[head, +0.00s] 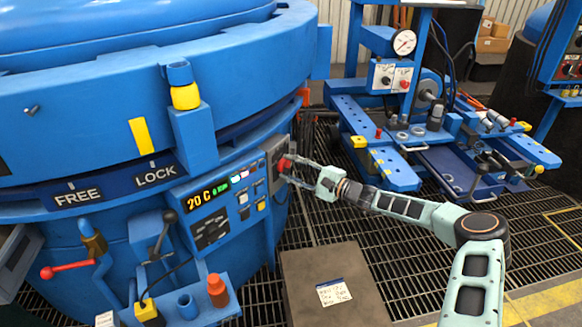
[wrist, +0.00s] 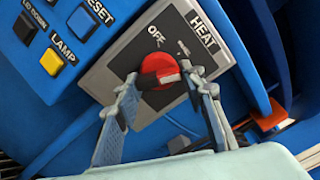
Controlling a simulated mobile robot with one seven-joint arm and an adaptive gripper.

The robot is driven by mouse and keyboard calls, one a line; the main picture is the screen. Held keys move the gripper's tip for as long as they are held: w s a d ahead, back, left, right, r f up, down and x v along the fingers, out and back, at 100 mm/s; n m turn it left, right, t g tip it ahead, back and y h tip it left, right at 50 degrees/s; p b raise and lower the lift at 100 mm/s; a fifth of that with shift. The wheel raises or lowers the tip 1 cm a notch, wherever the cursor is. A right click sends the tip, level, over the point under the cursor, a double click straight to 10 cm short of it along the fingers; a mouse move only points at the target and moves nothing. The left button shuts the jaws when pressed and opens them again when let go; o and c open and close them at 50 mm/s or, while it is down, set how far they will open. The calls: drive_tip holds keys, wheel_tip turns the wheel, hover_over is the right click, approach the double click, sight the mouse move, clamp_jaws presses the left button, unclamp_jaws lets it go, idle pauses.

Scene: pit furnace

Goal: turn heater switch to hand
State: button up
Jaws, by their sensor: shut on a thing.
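The heater switch is a red rotary knob (wrist: 160,70) on a grey plate (wrist: 128,58) marked HEAT, with OFF and a second small label above the knob. The second label is too small to read surely. The knob's pale pointer mark faces right in the wrist view, partly by the finger. My gripper (wrist: 160,88) has its two fingers on either side of the knob and is shut on it. In the head view the knob (head: 284,165) is at the right end of the furnace's control panel, with my gripper (head: 288,170) at it.
The control panel (head: 222,207) with a 20 C display and buttons lies left of the knob. LAMP (wrist: 51,62) and RESET (wrist: 82,22) buttons are close by. A brown box (head: 318,262) stands below my arm. A blue machine bench (head: 400,175) is at right.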

drive_tip(key=m, duration=0.4)
drive_tip(key=shift+s+f+m+p, duration=0.1)
drive_tip(key=shift+m+p, duration=0.2)
drive_tip(key=shift+p, duration=0.1)
drive_tip(key=shift+a, duration=0.1)
drive_tip(key=o, duration=1.2)
drive_tip(key=shift+c, duration=0.2)
drive_tip(key=v, duration=1.2)
